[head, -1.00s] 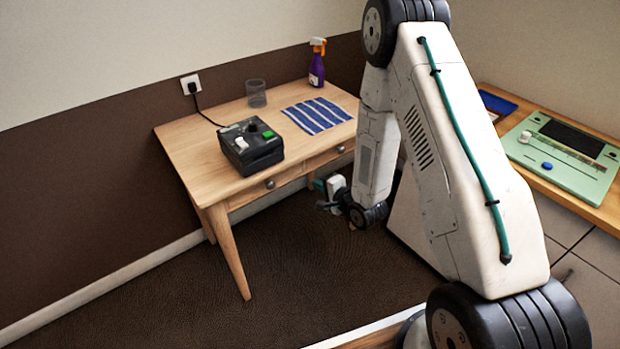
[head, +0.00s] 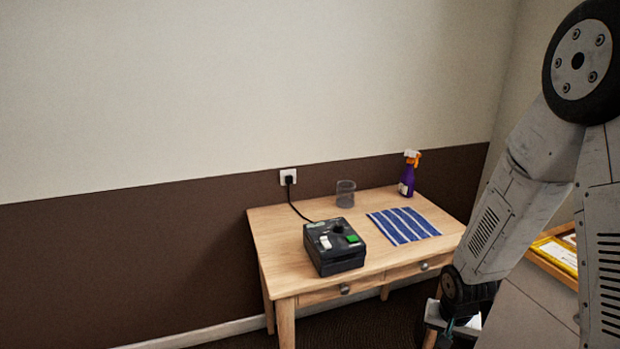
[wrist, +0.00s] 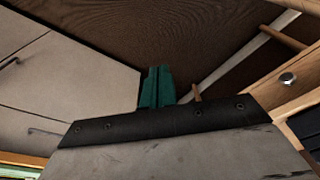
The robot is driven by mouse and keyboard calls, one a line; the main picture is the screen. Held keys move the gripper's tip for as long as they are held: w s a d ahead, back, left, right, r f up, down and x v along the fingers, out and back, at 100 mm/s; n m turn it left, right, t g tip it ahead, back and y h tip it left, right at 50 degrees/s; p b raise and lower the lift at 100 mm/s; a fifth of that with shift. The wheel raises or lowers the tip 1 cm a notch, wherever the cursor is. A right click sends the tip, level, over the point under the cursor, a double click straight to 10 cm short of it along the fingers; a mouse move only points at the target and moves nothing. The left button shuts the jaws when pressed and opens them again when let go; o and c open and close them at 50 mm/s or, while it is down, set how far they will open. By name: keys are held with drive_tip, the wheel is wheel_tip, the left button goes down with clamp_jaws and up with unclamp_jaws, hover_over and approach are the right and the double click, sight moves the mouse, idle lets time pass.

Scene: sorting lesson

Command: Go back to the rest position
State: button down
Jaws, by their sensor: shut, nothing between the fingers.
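My gripper (wrist: 157,88) shows its teal fingers closed together, with nothing between them, in the wrist view. It hangs low over the dark brown floor (wrist: 130,32), between a pale cabinet (wrist: 70,75) on the left and the wooden table on the right. In the head view my arm comes down the right side, and the wrist end is at the bottom, just right of the table's front edge. The fingers are mostly out of sight there.
The wooden table (head: 290,240) holds a black control box (head: 334,250) plugged into a wall socket (head: 288,176), a grey cup (head: 345,194), a striped blue cloth (head: 403,226) and a purple spray bottle (head: 407,180). A wooden tray edge (head: 552,266) shows at right.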

drive_tip(key=s+a+r+n, duration=0.2)
drive_tip(key=s+r, duration=0.9)
drive_tip(key=r, duration=0.5)
drive_tip(key=s+a+r+n, duration=0.2)
drive_tip(key=s+r, duration=0.9)
drive_tip(key=r, duration=0.4)
drive_tip(key=shift+a+r+n+y, duration=0.3)
drive_tip(key=shift+a+r, duration=0.05)
drive_tip(key=shift+r, duration=0.05)
